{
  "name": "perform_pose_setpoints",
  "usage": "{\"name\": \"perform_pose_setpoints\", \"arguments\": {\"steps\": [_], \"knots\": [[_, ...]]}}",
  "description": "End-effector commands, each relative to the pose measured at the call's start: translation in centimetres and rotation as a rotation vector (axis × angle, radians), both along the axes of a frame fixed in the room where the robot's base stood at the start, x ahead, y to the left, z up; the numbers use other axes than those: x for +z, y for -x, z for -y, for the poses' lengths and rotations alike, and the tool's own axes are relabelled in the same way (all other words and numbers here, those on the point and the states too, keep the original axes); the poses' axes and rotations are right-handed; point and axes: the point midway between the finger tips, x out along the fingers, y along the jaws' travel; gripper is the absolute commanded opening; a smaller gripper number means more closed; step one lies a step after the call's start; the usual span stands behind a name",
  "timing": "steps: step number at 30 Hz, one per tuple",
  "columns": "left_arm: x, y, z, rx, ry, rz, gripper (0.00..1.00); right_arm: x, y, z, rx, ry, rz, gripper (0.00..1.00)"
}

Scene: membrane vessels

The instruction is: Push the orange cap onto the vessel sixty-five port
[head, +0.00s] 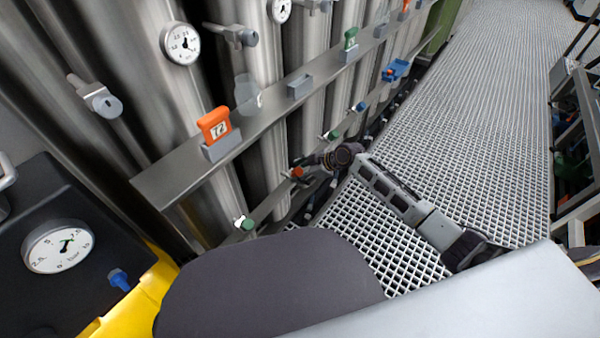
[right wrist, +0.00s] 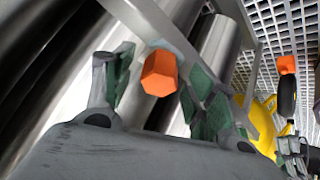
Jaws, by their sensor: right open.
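An orange cap (head: 297,172) is low at the vessels, below the metal rail; it looks small and I cannot tell how far it sits on its port. In the right wrist view a faceted orange cap (right wrist: 160,73) shows large, just beyond and between the two fingers. My right gripper (head: 308,162) reaches in from the right beside the cap. In the right wrist view its green-padded fingers (right wrist: 155,95) stand apart with nothing clamped between them. The port behind the cap is hidden. My left gripper is not in view.
Steel vessels (head: 160,95) stand in a row behind a metal rail (head: 165,178), which carries an orange tag (head: 214,124) with an unclear number. Green caps (head: 247,223) and blue caps (head: 359,107) sit low nearby. Grating floor (head: 480,90) is open at right.

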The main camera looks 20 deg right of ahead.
Motion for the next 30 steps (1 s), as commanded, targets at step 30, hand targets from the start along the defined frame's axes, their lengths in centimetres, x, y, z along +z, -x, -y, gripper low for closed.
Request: {"name": "perform_pose_setpoints", "arguments": {"steps": [30], "knots": [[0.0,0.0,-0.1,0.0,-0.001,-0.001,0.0,7.3,4.8,5.8,0.001,0.0,0.001,0.57]]}}
